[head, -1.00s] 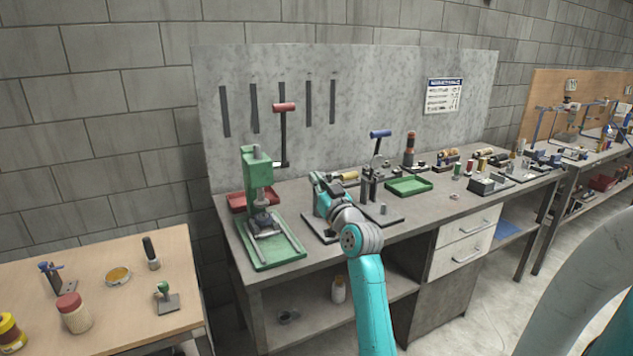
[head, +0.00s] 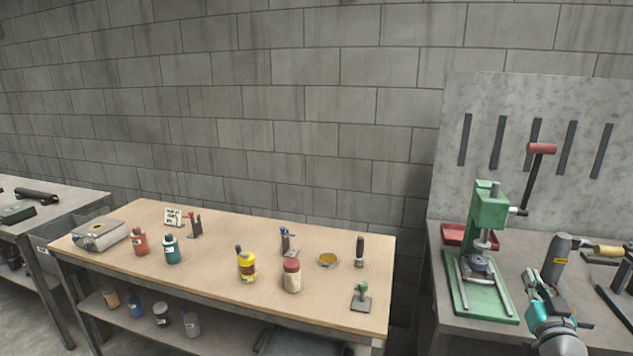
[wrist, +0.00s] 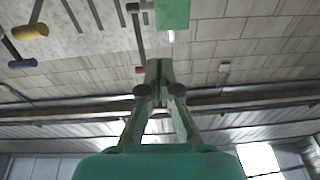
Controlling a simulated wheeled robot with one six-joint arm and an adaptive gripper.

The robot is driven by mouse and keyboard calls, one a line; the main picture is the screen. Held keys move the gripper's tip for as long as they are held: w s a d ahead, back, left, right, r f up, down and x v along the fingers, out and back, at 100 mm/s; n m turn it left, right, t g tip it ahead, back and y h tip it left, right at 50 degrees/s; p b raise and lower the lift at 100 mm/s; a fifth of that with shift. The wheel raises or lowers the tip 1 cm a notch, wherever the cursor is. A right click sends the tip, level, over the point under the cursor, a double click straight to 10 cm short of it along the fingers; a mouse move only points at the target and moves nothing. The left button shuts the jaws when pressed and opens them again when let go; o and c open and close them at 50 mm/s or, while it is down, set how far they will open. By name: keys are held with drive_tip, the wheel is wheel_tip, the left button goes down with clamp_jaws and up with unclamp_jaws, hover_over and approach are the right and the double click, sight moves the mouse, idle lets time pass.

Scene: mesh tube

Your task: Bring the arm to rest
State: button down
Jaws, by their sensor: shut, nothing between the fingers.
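My gripper (wrist: 159,66) shows in the wrist view with its two fingers together and nothing between them. In the head view my teal and grey arm (head: 552,318) is at the lower right, over the grey workbench (head: 600,338) and just right of the green press (head: 491,208). In the wrist view, which looks upside down, part of the green press (wrist: 172,14) shows at the top, beyond the fingertips.
A wooden table (head: 215,238) with bottles, a yellow jar (head: 247,267) and a red-lidded jar (head: 291,277) stands left of the workbench. A narrow gap separates them. A block wall (head: 300,110) rises behind. A red tray (head: 455,235) sits beside the press.

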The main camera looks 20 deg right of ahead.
drive_tip(key=s+a+f+n+y, duration=0.1)
drive_tip(key=s+a+f, duration=0.4)
drive_tip(key=a+f, duration=0.3)
drive_tip(key=s+a+f+g+y, duration=0.15)
drive_tip(key=s+a+f, duration=0.25)
drive_tip(key=a+f, duration=0.45)
drive_tip(key=s+a+f+n+y, duration=0.15)
drive_tip(key=s+a+f, duration=0.35)
drive_tip(key=a, duration=0.6)
drive_tip(key=s+a+n+y, duration=0.1)
drive_tip(key=s+a, duration=0.3)
drive_tip(key=s, duration=0.4)
drive_tip(key=s+a+r+n+y, duration=0.1)
drive_tip(key=s+a+y, duration=0.2)
drive_tip(key=s, duration=0.6)
drive_tip(key=s+a+n+g+y, duration=0.1)
drive_tip(key=s+a+n+y, duration=0.1)
drive_tip(key=s+a, duration=0.5)
drive_tip(key=shift+s+a+r, duration=0.15)
drive_tip(key=shift+s+a, duration=0.1)
drive_tip(key=shift+s, duration=0.45)
